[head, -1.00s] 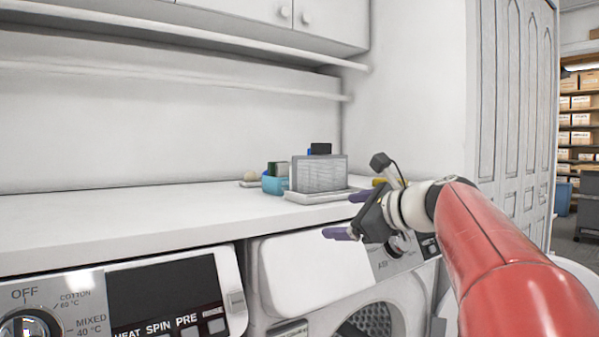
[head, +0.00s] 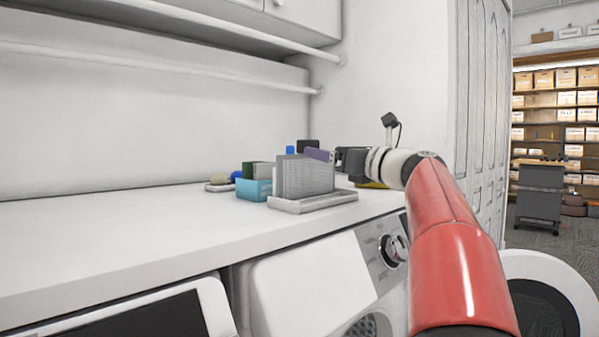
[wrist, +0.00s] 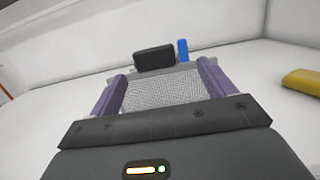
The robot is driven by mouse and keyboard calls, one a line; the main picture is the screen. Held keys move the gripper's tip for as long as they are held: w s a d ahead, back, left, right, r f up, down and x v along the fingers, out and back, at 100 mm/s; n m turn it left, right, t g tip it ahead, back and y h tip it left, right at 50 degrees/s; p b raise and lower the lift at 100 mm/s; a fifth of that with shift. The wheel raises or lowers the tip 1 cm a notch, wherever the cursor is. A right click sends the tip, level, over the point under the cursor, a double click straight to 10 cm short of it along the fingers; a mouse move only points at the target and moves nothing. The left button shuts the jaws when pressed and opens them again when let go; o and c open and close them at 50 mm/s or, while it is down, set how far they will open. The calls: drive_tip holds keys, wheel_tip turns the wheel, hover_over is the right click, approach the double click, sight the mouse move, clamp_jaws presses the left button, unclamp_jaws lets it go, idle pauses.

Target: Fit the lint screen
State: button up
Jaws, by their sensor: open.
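The lint screen (head: 305,178), a grey mesh panel in a frame, stands upright in a shallow pale tray (head: 315,203) on the white counter. My gripper (head: 321,156) is open at the screen's upper right in the head view. In the wrist view my two purple fingers (wrist: 160,88) stand on either side of the screen's mesh (wrist: 168,92). I cannot tell whether they touch its edges. The white machine (head: 300,275) with a control knob stands below the counter; no slot for the screen shows.
A light-blue box (head: 254,188) holding dark and green items stands left of the tray. A black item (wrist: 154,57) and a blue one (wrist: 182,50) stand behind the screen. A yellow object (wrist: 302,81) lies to the right. The counter's left part is clear.

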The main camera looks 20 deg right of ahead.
drive_tip(key=x, duration=0.2)
drive_tip(key=p+x, duration=0.1)
drive_tip(key=x, duration=0.2)
drive_tip(key=shift+w+a+r, duration=0.1)
drive_tip(key=shift+a+r, duration=0.1)
drive_tip(key=shift+a, duration=0.25)
drive_tip(key=shift+w+a, duration=0.1)
drive_tip(key=shift+w, duration=0.35)
drive_tip(key=c, duration=1.4)
